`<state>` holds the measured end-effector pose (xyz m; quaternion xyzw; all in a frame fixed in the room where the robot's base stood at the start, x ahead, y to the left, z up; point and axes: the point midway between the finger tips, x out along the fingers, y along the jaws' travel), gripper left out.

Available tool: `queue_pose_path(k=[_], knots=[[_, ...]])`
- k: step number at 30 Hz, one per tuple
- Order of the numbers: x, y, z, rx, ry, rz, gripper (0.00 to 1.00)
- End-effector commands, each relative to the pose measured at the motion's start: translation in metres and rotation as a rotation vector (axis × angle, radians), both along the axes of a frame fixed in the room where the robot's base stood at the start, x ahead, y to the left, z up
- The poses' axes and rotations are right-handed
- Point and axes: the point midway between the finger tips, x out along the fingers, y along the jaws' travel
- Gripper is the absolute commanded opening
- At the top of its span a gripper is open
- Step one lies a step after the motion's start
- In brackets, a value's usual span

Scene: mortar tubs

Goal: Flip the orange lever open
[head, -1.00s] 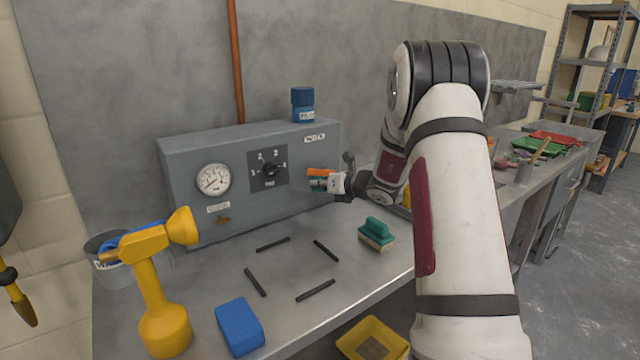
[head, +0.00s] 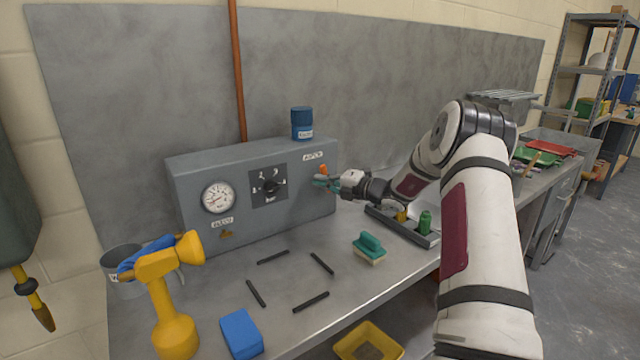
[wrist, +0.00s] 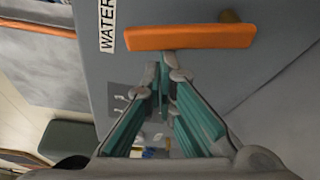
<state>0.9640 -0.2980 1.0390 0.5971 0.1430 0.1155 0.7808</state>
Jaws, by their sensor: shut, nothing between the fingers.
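The orange lever (head: 323,170) is on the front of the grey control panel (head: 300,205), at its right end below a white label. In the head view it looks short and upright. In the wrist view the lever (wrist: 190,37) is a long flat bar across the top, beside the WATER label (wrist: 107,25), with a brownish stub behind its right end. My gripper (head: 322,182) is shut and empty. Its teal fingertips (wrist: 163,78) lie just below the bar in the wrist view; I cannot tell whether they touch it. In the head view the fingers cover the lever's lower part.
The panel also carries a gauge (head: 218,198) and a dial (head: 269,187); a blue jar (head: 302,123) stands on top.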

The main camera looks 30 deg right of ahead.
Motion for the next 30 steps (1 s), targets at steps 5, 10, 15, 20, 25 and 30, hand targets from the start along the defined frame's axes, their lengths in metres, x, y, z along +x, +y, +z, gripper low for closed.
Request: queue_pose_path(k=[5, 10, 15, 20, 25, 30], knots=[[0.000, -0.009, 0.005, 0.130, 0.004, -0.003, 0.00], [0.000, -0.014, 0.009, 0.182, 0.006, -0.002, 0.00], [0.000, -0.018, 0.010, 0.181, 0.007, -0.001, 0.00], [0.001, -0.019, 0.011, 0.180, 0.006, -0.002, 0.00], [0.001, -0.020, 0.012, 0.179, 0.006, -0.002, 0.00], [0.001, -0.020, 0.012, 0.178, 0.005, -0.002, 0.00]])
